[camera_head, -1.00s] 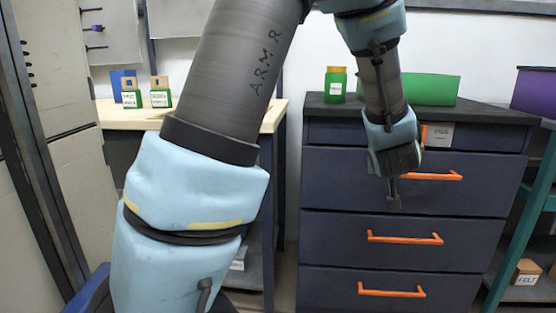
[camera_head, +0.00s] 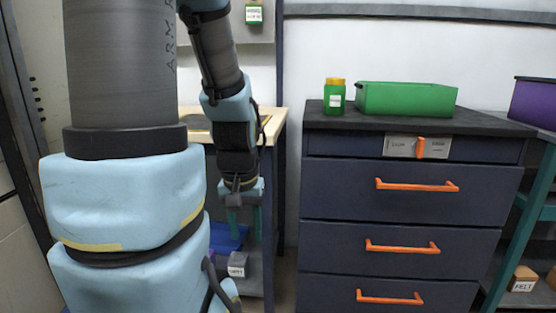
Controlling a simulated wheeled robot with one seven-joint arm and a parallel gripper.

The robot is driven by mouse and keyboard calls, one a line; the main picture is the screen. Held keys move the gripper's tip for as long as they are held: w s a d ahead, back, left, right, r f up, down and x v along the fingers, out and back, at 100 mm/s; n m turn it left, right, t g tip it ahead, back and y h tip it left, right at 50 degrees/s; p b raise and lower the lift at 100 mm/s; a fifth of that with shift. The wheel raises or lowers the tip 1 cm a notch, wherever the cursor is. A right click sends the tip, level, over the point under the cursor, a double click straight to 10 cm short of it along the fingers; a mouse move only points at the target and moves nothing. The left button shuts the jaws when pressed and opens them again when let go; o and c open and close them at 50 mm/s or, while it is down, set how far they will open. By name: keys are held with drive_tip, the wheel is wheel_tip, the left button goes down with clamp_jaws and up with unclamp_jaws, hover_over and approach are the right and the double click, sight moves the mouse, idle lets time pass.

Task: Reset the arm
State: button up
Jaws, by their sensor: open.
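My arm hangs down from the top of the head view, at left of centre. My gripper (camera_head: 244,222) points down in front of the wooden-topped table, to the left of the dark drawer cabinet (camera_head: 350,186). Its two greenish fingers are apart and nothing shows between them. The gripper is clear of the cabinet's orange handles.
A green jar (camera_head: 334,97) with a yellow lid and a green bin (camera_head: 407,99) stand on the cabinet top. The wooden-topped table (camera_head: 271,122) is partly behind my arm. A purple bin (camera_head: 534,102) sits at right. A grey labelled box (camera_head: 237,265) is low behind the gripper.

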wheel_tip(320, 180, up, 21)
drive_tip(key=p, duration=1.9)
drive_tip(key=shift+f, duration=0.1)
